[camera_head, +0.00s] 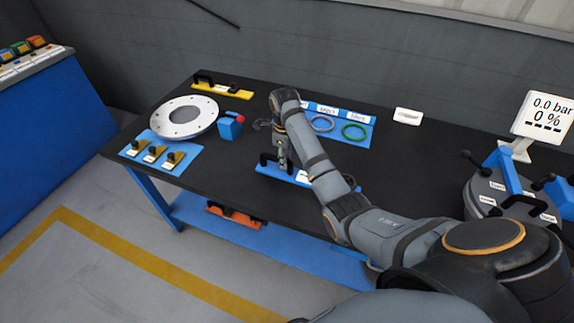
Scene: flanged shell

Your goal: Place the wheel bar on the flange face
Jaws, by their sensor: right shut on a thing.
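A blue bar (272,170) with black handles is under my right gripper (283,162), partly hidden by my right arm. Its label is not readable, so I cannot tell for sure that it is the wheel bar. My right gripper points down and is shut on this bar; the exact contact is small. I cannot tell whether the bar touches the table. A round grey shell (485,192) with labels and blue uprights stands at the right, partly cut off by the frame. A pale disc with bolt holes (187,117) lies at the table's left. My left gripper is not in view.
The black table (225,170) also holds a yellow bar (222,91), a blue tool (230,127), a blue mat (135,150) with several small yellow-and-black pieces, and grey and green rings (354,132). An orange bar (236,217) is on the lower shelf. A display (543,117) reads 0.0 bar.

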